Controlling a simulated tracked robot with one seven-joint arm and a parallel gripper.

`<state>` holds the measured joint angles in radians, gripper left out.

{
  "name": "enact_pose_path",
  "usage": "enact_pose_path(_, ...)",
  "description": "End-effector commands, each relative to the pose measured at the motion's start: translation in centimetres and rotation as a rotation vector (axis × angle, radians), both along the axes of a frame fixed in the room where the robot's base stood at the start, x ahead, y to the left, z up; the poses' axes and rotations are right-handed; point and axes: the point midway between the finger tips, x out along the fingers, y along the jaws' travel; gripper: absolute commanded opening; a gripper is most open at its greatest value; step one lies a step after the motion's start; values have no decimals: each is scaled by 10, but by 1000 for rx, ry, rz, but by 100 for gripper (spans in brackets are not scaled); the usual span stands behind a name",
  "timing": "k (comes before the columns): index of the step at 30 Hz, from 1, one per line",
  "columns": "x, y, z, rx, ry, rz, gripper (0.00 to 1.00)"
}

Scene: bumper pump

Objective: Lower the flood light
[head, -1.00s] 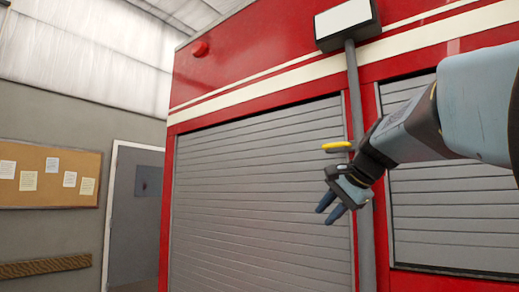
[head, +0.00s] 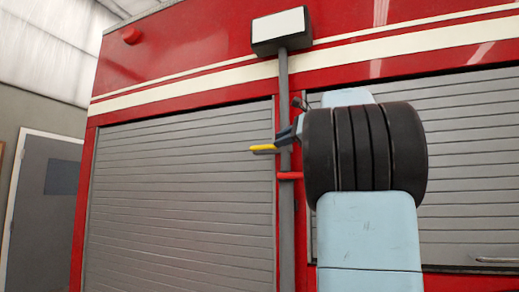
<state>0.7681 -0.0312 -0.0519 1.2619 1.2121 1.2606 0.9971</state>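The flood light (head: 280,30) is a dark box with a white face on top of a grey vertical pole (head: 286,225). It stands high against the red truck, near the upper stripe. A yellow lever (head: 263,148) sticks out to the left of the pole. A short red handle (head: 290,175) crosses the pole a little lower. My gripper (head: 287,137) is at the pole, at about the lever's height, just right of the yellow part in the picture.
The truck has a large grey roller shutter (head: 180,200) left of the pole and another shutter (head: 465,165) to the right, partly behind my arm. A red lamp (head: 131,36) sits at the truck's upper left. A grey door (head: 45,205) is at the far left.

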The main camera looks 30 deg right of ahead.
Motion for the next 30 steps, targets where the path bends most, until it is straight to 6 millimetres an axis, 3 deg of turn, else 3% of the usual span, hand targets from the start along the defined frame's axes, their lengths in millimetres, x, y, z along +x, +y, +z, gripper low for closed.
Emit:
enact_pose_path(9, 52, 18, -13, 0, 1, 2, 27)
enact_pose_path(15, 76, 27, -18, -1, 1, 2, 27)
enact_pose_path(30, 87, 31, -20, -2, 0, 1, 26)
